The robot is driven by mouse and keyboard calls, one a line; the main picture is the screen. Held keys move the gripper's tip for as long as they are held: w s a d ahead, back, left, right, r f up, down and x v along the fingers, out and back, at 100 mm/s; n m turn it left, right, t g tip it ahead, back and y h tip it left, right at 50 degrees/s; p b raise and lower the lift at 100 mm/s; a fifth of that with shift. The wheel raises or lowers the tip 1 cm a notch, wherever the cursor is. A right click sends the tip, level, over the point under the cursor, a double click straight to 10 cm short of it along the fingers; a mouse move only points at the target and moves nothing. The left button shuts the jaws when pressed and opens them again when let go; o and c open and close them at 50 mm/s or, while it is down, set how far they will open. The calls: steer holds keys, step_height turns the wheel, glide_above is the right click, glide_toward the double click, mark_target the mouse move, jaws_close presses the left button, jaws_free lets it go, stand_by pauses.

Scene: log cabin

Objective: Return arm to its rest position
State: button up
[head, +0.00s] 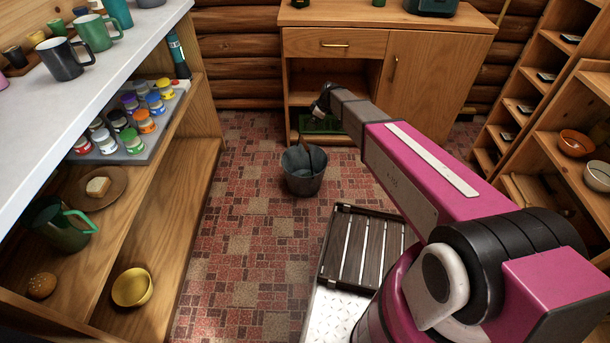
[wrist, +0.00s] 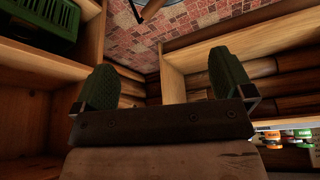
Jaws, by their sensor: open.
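My arm reaches forward over the floor in the head view, toward the wooden cabinet (head: 440,50). Its far end is near the cabinet's open lower compartment, and the fingers are hard to make out there. In the wrist view my gripper (wrist: 165,88) shows two dark green finger pads set wide apart. The gripper is open with nothing between the pads. A green crate (head: 318,125) sits low in the open compartment, just beyond the arm's end. A green crate also shows at the upper left of the wrist view (wrist: 42,20).
A grey bucket (head: 303,172) stands on the tiled floor below my arm. A slatted dark crate (head: 362,250) lies nearer my base. Shelves with paint jars (head: 128,120) and bowls line the left; shelving with bowls (head: 577,143) lines the right. Open floor (head: 235,240) lies left of the slatted crate.

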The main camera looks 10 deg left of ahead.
steer(key=shift+v, duration=1.2)
